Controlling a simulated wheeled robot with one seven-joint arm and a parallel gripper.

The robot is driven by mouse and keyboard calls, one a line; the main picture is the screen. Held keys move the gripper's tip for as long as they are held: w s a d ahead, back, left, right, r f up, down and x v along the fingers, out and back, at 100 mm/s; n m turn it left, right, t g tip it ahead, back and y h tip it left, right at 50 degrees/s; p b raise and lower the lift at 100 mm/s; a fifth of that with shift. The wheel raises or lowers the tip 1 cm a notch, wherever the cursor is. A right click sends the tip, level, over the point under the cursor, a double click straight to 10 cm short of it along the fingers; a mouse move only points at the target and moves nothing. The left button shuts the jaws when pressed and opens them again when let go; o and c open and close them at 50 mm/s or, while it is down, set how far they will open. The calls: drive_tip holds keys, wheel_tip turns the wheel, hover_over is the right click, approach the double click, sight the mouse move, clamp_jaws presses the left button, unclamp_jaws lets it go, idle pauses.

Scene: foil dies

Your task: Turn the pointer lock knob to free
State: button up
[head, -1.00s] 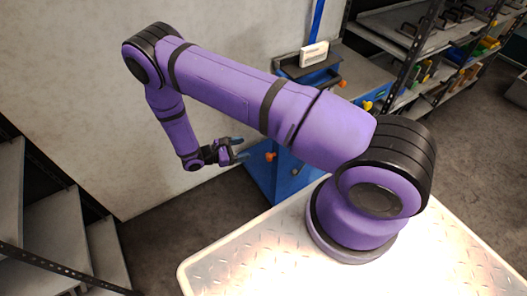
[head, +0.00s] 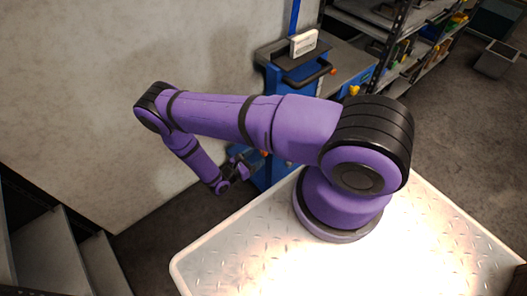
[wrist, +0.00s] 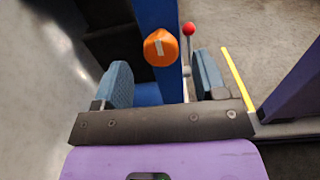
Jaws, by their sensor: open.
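An orange knob (wrist: 154,49) with a white pointer stripe sits on the blue upright of the machine in the wrist view. The stripe runs nearly upright in the picture, tilted slightly. My gripper (wrist: 162,78) is open, with its two blue-grey pads apart and nothing between them. The knob shows beyond the gap between the pads, apart from both. In the head view my gripper (head: 244,164) is beside the blue machine (head: 282,160), and a small orange part (head: 265,153) shows just by it, mostly hidden by my arm.
A red ball on a thin lever (wrist: 189,29) stands just right of the knob, close to the right pad. A yellow bar (wrist: 237,78) is farther right. A white box (head: 304,42) sits on top of the machine. Shelves (head: 420,45) stand behind; a wall is at left.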

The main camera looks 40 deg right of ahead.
drive_tip(key=shift+w+d, duration=0.1)
drive_tip(key=shift+d, duration=2.5)
drive_tip(key=shift+c, duration=0.4)
drive_tip(key=c, duration=0.8)
